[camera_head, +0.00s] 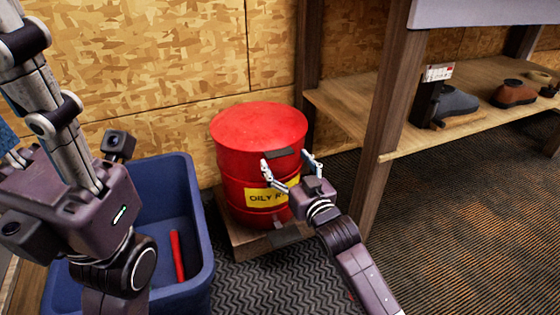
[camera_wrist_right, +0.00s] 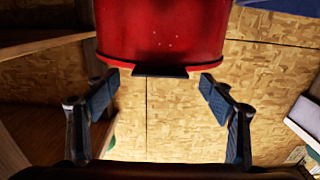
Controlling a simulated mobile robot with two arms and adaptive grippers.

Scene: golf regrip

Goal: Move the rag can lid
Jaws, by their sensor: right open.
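The red rag can (camera_head: 232,180) stands upright by the wall, with a yellow label partly reading "OILY". Its red lid (camera_head: 258,122) sits on top, and a dark tab (camera_head: 284,153) sticks out at the lid's front edge. My right gripper (camera_head: 287,163) is open in front of the can, with its fingers to either side of the tab. In the right wrist view the tab (camera_wrist_right: 160,71) lies between the spread fingertips (camera_wrist_right: 161,82), apart from both. The red can (camera_wrist_right: 165,30) fills the top of that view. My left gripper's fingers do not show.
A blue bin (camera_head: 200,225) with a red stick (camera_head: 177,257) inside stands left of the can. The can rests on a low wooden base (camera_head: 236,232). A wooden shelf post (camera_head: 385,115) stands to the right, with shoes (camera_head: 514,93) on the shelf. Patterned floor lies clear at right.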

